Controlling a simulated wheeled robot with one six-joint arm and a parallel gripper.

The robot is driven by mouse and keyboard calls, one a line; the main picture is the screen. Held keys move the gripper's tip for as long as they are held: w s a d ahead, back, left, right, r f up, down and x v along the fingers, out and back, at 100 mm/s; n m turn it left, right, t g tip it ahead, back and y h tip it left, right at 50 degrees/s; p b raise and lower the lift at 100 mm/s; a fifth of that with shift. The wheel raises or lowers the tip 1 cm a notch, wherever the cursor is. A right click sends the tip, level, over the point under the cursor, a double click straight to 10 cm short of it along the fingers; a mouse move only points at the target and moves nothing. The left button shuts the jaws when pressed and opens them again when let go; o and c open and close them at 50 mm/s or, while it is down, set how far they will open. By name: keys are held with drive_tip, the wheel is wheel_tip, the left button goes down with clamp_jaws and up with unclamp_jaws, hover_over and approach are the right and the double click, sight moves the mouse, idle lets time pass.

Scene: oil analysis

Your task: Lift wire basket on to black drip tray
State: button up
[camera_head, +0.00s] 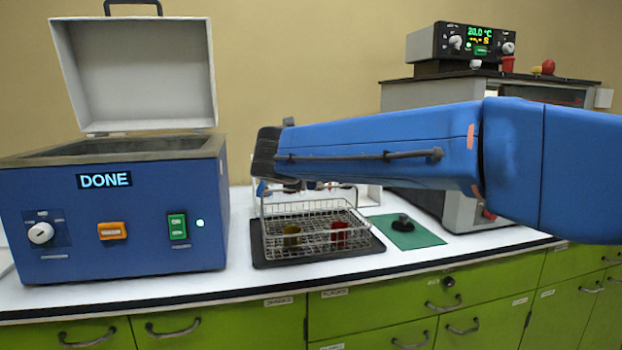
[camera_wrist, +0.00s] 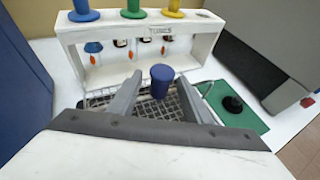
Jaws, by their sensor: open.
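In the head view my blue arm reaches in from the right, and the fingers are mostly hidden.
A blue bath (camera_head: 110,215) with its lid raised and a "DONE" display stands left. A white rack (camera_wrist: 120,48) with coloured knobs stands behind the basket. A green mat (camera_head: 425,238) with a black object lies right, beside a large grey appliance (camera_head: 395,97).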

drive_tip(key=v, duration=1.6)
drive_tip(key=shift+r, duration=0.2)
drive_tip(key=shift+s, duration=0.1)
